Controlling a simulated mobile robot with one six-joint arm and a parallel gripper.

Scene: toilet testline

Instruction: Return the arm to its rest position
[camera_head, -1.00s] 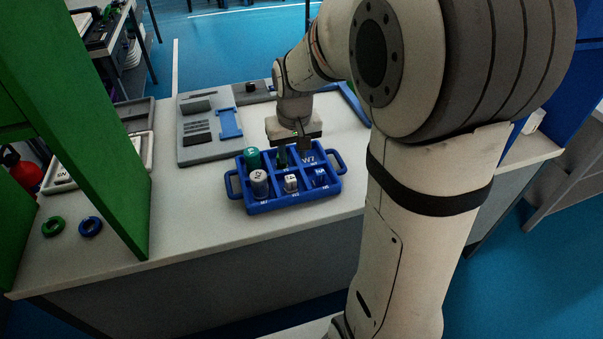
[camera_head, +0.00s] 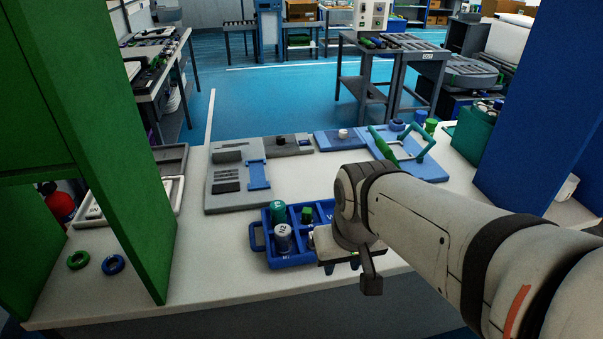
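My arm (camera_head: 430,230) reaches in from the lower right of the head view. Its wrist and my gripper (camera_head: 355,262) are in front of the right part of the blue tray (camera_head: 256,238). A dark part hangs down at the wrist; the fingertips are not clear, so I cannot tell whether the gripper is open or shut. The tray's left side shows a teal-topped cylinder (camera_head: 278,210), a grey labelled cylinder (camera_head: 283,238) and a small green piece (camera_head: 306,214). The tray's right side is hidden behind my arm.
A green panel (camera_head: 110,130) stands at the left and a blue panel (camera_head: 540,120) at the right. A grey fixture board (camera_head: 225,200) and a light-blue fixture (camera_head: 425,172) lie behind the tray. Green (camera_head: 78,260) and blue rings (camera_head: 113,265) lie at the left.

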